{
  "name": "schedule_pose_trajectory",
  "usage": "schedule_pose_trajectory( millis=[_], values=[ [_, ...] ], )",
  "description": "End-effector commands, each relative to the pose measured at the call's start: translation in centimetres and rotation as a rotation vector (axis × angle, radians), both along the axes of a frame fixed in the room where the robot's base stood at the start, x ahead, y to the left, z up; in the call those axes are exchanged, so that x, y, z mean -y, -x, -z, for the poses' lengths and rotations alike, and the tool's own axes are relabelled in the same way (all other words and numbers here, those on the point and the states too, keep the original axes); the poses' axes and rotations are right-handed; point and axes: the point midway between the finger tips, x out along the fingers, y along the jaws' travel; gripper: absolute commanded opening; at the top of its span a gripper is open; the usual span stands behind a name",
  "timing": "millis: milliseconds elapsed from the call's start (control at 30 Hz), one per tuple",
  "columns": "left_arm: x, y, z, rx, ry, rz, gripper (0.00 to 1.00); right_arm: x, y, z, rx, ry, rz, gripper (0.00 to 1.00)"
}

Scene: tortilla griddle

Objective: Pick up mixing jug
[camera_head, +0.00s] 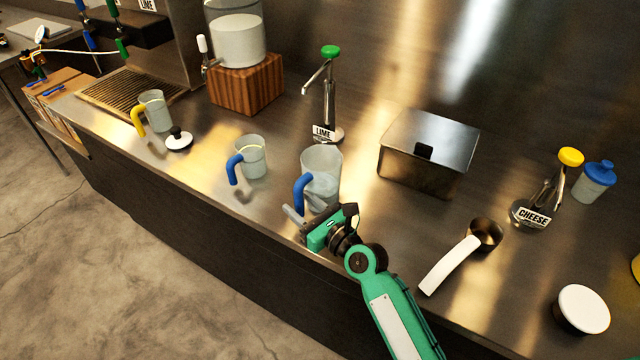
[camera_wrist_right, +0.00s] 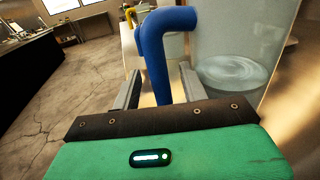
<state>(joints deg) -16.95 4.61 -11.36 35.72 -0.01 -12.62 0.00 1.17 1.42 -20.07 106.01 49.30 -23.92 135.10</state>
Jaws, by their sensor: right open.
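A large clear jug with a blue handle (camera_head: 322,173), most likely the mixing jug, stands upright on the steel counter. It holds some clear liquid, which also shows in the right wrist view (camera_wrist_right: 240,72). My right gripper (camera_head: 304,212) is open at the front of this jug, at its handle. In the right wrist view the blue handle (camera_wrist_right: 156,55) stands between the two fingers of my right gripper (camera_wrist_right: 160,82), with gaps visible. A smaller clear jug with a blue handle (camera_head: 251,158) stands to the left. My left gripper is not in view.
A lime pump (camera_head: 328,95) stands behind the large jug. A lidded steel box (camera_head: 430,145), a scoop with a white handle (camera_head: 450,265) and a cheese pump (camera_head: 545,195) are to the right. A yellow-handled jug (camera_head: 154,110) stands farther left. The counter's front edge is close.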

Motion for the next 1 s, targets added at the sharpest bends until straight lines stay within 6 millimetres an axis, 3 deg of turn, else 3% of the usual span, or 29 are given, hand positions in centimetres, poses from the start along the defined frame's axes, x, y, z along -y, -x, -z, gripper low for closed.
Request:
schedule_pose_trajectory(
  millis=[367, 600, 1000],
  values=[
    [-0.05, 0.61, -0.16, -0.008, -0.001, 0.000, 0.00, -0.81, -0.99, -0.05, 0.000, 0.000, 0.001, 0.44],
    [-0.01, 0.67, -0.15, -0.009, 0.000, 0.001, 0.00, -0.78, -0.99, -0.04, 0.000, 0.000, 0.001, 0.00],
    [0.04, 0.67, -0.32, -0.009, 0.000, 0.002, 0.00, -0.78, -1.02, -0.31, 0.003, 0.000, 0.001, 0.00]
  ],
)
